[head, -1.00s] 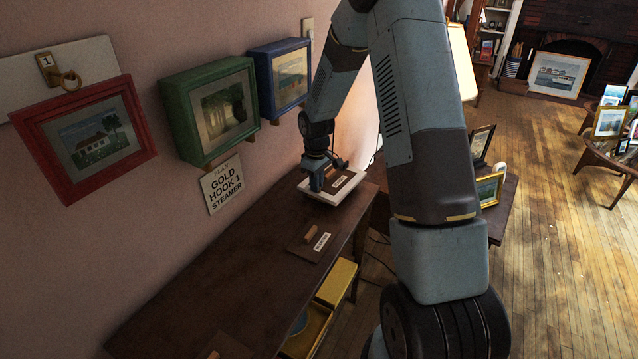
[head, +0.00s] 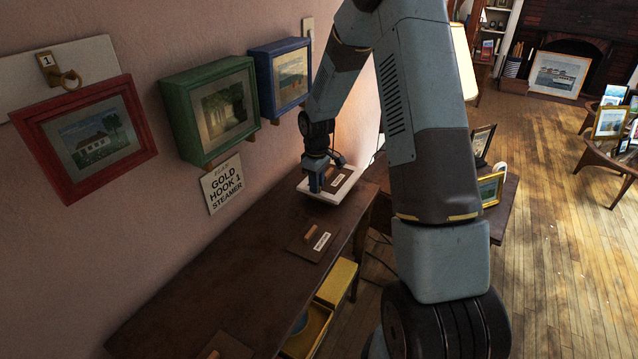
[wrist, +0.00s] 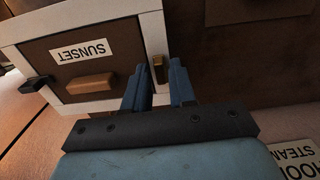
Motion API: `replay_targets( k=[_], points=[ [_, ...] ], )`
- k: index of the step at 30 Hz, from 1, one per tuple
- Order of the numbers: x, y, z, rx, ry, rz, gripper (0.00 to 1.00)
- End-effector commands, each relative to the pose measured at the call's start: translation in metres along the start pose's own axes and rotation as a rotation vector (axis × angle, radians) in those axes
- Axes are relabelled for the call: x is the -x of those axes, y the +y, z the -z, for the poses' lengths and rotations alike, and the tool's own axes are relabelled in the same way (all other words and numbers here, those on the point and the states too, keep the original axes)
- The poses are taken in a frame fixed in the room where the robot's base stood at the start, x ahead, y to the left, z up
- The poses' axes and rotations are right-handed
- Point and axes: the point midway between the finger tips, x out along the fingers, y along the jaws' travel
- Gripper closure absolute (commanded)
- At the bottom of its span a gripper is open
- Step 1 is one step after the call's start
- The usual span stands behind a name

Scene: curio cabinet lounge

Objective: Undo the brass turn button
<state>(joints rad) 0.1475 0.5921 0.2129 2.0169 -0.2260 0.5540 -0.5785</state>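The brass turn button (wrist: 158,69) is a small upright tab on the white frame (wrist: 153,30) around a brown panel (wrist: 115,50) in the wrist view. The panel has a SUNSET label and a wooden handle (wrist: 90,84). My gripper (wrist: 158,72) is open, with its two blue fingers apart and the button between their tips in the picture. I cannot tell whether either finger touches it. In the head view my gripper (head: 315,190) is at the white-framed panel (head: 341,190) at the far end of the dark cabinet top; the button is hidden there.
A black fitting (wrist: 36,83) sits on the frame's opposite side. Another labelled panel (head: 312,242) with a handle lies nearer on the cabinet top. Red (head: 84,136), green (head: 208,108) and blue (head: 281,78) picture boxes line the wall. The cabinet top between is mostly clear.

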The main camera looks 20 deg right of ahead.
Motion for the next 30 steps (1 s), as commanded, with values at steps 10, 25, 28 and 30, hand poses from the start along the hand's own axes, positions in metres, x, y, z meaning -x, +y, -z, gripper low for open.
replay_targets(
  k=[10,25,28,30],
  points=[
    [0.0,0.0,0.0,-0.001,0.0,0.0,0.64],
    [0.072,0.001,0.001,-0.001,0.002,-0.003,0.64],
    [0.091,0.001,0.001,-0.002,0.003,-0.003,0.64],
    [0.103,0.001,0.0,-0.002,0.001,-0.002,0.64]
  ],
)
